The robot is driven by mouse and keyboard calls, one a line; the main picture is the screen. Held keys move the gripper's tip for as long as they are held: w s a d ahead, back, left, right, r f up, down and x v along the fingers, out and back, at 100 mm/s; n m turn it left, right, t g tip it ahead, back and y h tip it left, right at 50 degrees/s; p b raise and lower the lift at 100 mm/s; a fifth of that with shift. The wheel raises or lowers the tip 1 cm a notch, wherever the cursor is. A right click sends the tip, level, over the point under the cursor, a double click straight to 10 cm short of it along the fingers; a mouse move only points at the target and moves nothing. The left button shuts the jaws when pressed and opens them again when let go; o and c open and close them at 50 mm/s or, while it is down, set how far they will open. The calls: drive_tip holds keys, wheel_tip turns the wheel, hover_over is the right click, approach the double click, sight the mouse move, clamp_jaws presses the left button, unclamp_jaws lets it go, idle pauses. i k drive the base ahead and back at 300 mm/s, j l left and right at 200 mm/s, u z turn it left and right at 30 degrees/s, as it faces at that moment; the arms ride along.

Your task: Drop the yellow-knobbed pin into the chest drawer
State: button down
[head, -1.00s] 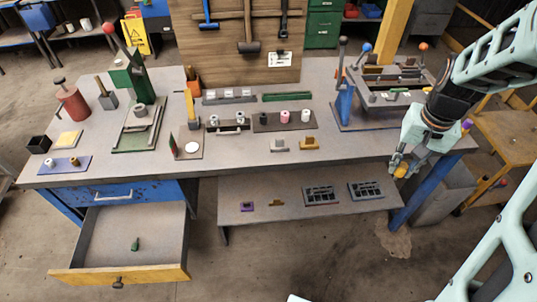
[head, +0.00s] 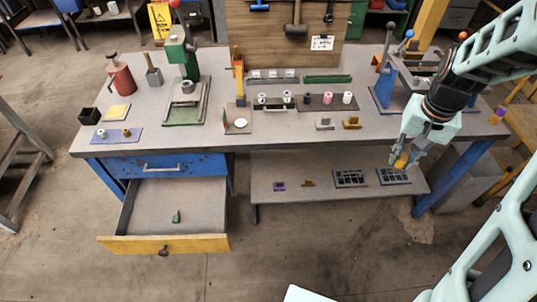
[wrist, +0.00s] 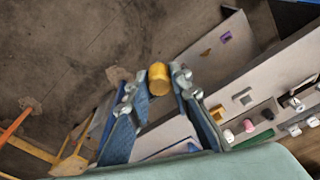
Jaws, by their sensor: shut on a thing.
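My gripper (head: 404,158) is shut on the yellow-knobbed pin (wrist: 158,78). Its yellow knob (head: 401,161) shows between the fingertips, and the rest of the pin cannot be made out. The wrist view shows my gripper (wrist: 156,84) with a finger on each side of the knob. The gripper is in front of the workbench's right part, far to the right of the drawer. The chest drawer (head: 135,210) stands pulled open under the bench's left end, with a yellow front (head: 195,243). A small green piece (head: 176,217) lies inside it.
The workbench (head: 275,128) holds fixtures, small parts and a red can (head: 120,76). A low shelf (head: 320,190) with several pieces runs under it, between the drawer and my gripper. The floor (head: 300,250) in front is clear.

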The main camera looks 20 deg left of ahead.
sight(222, 220)
drive_tip(key=k+j, duration=0.15)
drive_tip(key=j, duration=0.25)
drive_tip(key=k+j+u, duration=0.1)
drive_tip(key=j, duration=0.3)
drive_tip(key=k+j, duration=0.2)
drive_tip(key=j, duration=0.25)
drive_tip(key=j+u, duration=0.15)
drive_tip(key=j, duration=0.5)
drive_tip(key=i+j, duration=0.15)
drive_tip(key=j, duration=0.25)
drive_tip(key=i+j, duration=0.1)
drive_tip(key=j, duration=0.3)
